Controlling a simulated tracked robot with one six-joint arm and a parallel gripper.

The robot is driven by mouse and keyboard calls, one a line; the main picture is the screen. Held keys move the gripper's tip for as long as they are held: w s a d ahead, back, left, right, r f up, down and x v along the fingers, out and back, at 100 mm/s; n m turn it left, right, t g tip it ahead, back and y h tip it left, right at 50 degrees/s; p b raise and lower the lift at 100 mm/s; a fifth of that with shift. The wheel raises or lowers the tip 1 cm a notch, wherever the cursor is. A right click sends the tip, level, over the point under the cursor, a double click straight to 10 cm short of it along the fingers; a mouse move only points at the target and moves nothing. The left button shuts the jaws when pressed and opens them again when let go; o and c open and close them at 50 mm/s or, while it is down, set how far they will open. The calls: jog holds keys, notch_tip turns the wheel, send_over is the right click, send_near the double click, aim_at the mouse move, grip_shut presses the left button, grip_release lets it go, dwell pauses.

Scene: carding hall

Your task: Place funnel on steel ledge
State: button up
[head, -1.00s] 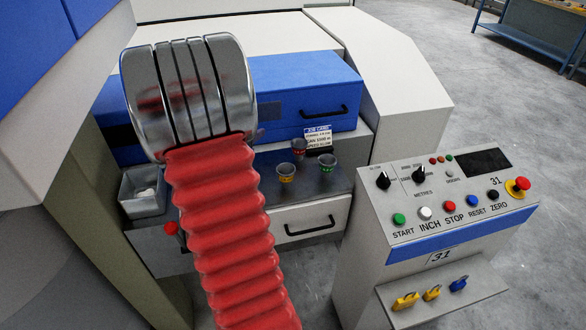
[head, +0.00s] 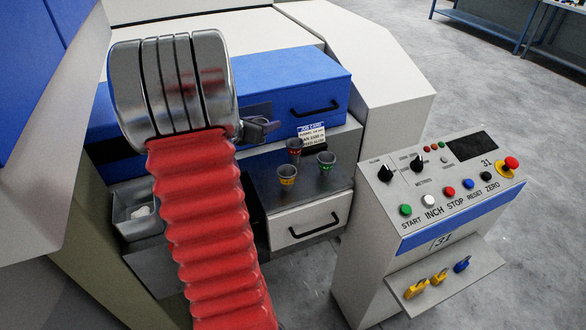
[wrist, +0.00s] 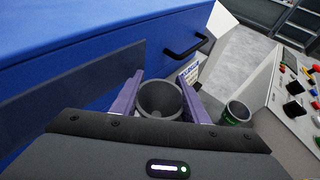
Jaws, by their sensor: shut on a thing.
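My gripper (head: 262,130) shows as a small dark shape just right of my large silver and red arm in the head view. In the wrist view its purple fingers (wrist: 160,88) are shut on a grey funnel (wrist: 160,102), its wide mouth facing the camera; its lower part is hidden. The dark steel ledge (head: 318,188) is below and right of the gripper. On it stand three grey funnels, banded yellow (head: 287,177), red (head: 294,148) and green (head: 326,163). The green-banded one also shows right of the fingers in the wrist view (wrist: 236,112).
A blue box (head: 300,75) with a black handle stands behind the ledge, with a job card (head: 311,134) near its front. A grey bin (head: 138,212) is at left. A control console (head: 440,195) with buttons and padlocks stands at right. A drawer (head: 310,222) is below the ledge.

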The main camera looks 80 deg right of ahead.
jog(key=shift+f, duration=3.15)
jog(key=shift+f, duration=1.85)
jog(key=o, duration=1.2)
jog(key=shift+w+f, duration=0.1)
jog(key=shift+c, duration=0.2)
jog(key=v, duration=1.2)
jog(key=shift+a, duration=0.1)
